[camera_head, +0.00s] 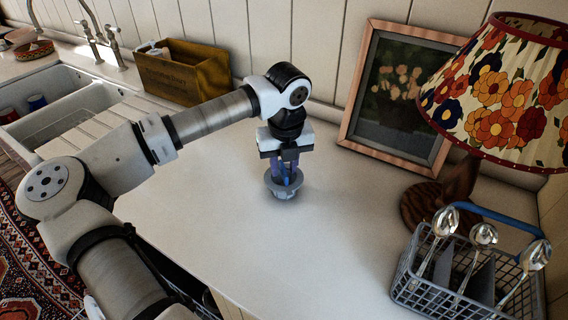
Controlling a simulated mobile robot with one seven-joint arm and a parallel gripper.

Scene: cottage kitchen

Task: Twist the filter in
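A small grey round piece with a wide flared rim (286,189) sits on the pale countertop, and it looks like the filter. A blue part (285,176) rises from its middle. My gripper (286,170) points straight down over it, with its fingers on either side of the blue part. The view is too small to tell whether the fingers touch or grip it. The underside of the grey piece is hidden, so I cannot tell how it is seated.
A grey wire basket (433,293) with several spoons and a blue handle stands at the front right. A flowered lamp (495,90) and a framed picture (398,100) stand behind it. A wooden box (182,72) and a sink (70,105) are at left. Countertop (240,245) around the filter is clear.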

